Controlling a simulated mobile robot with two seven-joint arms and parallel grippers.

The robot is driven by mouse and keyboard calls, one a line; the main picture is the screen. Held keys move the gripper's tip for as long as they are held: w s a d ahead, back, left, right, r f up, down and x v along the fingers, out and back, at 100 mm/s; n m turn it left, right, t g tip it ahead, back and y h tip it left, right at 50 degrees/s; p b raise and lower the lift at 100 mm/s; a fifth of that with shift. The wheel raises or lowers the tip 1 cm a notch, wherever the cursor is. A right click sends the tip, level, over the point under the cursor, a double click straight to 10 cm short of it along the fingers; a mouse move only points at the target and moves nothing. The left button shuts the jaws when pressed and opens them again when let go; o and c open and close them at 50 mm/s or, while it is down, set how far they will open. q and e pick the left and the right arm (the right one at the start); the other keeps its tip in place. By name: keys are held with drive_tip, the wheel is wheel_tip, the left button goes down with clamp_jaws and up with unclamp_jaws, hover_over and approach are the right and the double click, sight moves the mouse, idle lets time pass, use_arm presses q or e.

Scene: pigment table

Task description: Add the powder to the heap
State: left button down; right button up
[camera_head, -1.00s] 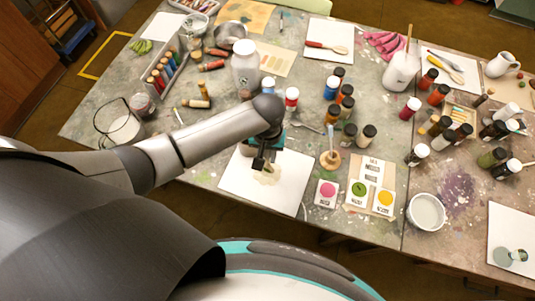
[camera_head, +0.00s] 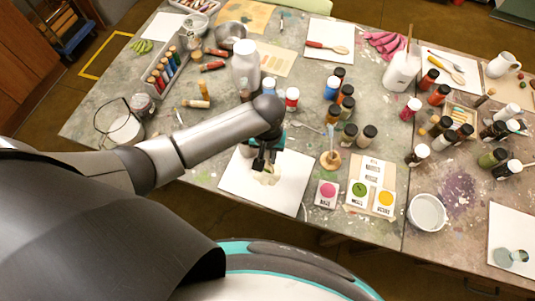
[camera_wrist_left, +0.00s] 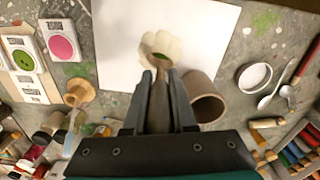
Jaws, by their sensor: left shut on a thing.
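A pale cream heap (camera_head: 267,178) lies on a white sheet (camera_head: 236,181) at the front of the table. It shows in the left wrist view (camera_wrist_left: 176,45) with a small green patch at its near edge. My left gripper (camera_head: 264,163) is low over the back edge of the heap. In the left wrist view its fingers (camera_wrist_left: 160,82) are shut on a slim brownish-grey tool (camera_wrist_left: 159,103) that points at the heap. The tool's far end meets the green patch; I cannot tell whether that is powder on it. My right gripper is in neither view.
A brown cylindrical pot (camera_wrist_left: 205,97) stands close beside the left fingers. Colour cards (camera_head: 327,192) and a small wooden-based piece (camera_head: 330,160) are right of the sheet. Several pigment bottles (camera_head: 348,105) stand behind. A white bowl (camera_head: 427,212) is farther right.

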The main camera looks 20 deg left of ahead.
use_arm(q)
drive_tip(key=shift+f, duration=0.3)
drive_tip(key=shift+s+f, duration=0.1)
idle(2.0)
wheel_tip(320, 180, up, 7)
drive_tip(key=p, duration=0.9)
idle(0.5)
